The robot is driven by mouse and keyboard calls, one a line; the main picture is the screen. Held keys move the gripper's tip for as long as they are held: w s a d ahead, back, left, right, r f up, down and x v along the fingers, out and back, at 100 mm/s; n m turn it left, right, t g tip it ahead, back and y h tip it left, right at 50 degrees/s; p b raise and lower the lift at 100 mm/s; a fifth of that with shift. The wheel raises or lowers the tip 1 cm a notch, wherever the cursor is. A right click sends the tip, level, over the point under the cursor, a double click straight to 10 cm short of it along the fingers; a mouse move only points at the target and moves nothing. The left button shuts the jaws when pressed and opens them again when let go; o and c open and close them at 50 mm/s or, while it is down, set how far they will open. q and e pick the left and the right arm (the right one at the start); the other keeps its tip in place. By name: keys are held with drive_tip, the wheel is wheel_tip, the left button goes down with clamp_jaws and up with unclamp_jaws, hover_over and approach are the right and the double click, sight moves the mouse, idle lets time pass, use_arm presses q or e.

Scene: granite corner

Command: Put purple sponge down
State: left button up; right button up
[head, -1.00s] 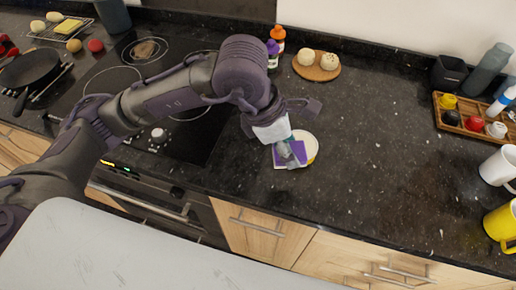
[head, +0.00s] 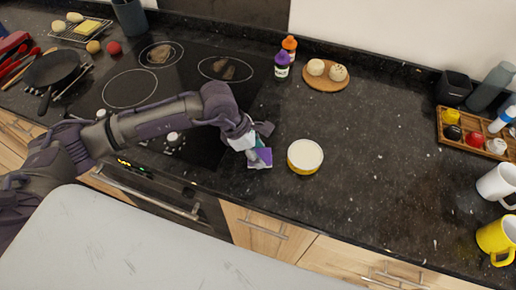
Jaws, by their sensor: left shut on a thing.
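The purple sponge (head: 264,156) is in my left gripper (head: 258,150), low over the black granite counter, by the right edge of the cooktop. The gripper is shut on it and hides part of it. A pale edge shows under the purple face. I cannot tell whether the sponge touches the counter. A round yellow tub with a white top (head: 305,155) stands just right of the sponge, apart from it. My right gripper is not in view.
Purple-capped (head: 282,66) and orange-capped (head: 290,47) bottles and a round wooden board with buns (head: 326,76) stand behind. A wooden tray (head: 476,132) and white (head: 497,184) and yellow (head: 497,238) mugs are at the right. The counter between is clear.

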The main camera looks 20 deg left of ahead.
use_arm(q)
drive_tip(key=shift+f, duration=0.1)
drive_tip(key=shift+f, duration=0.15)
drive_tip(key=o, duration=1.3)
drive_tip(key=shift+r, duration=0.3)
drive_tip(key=b+v, duration=0.3)
drive_tip(key=v, duration=0.9)
drive_tip(key=shift+f+b, duration=0.1)
drive_tip(key=shift+b, duration=0.3)
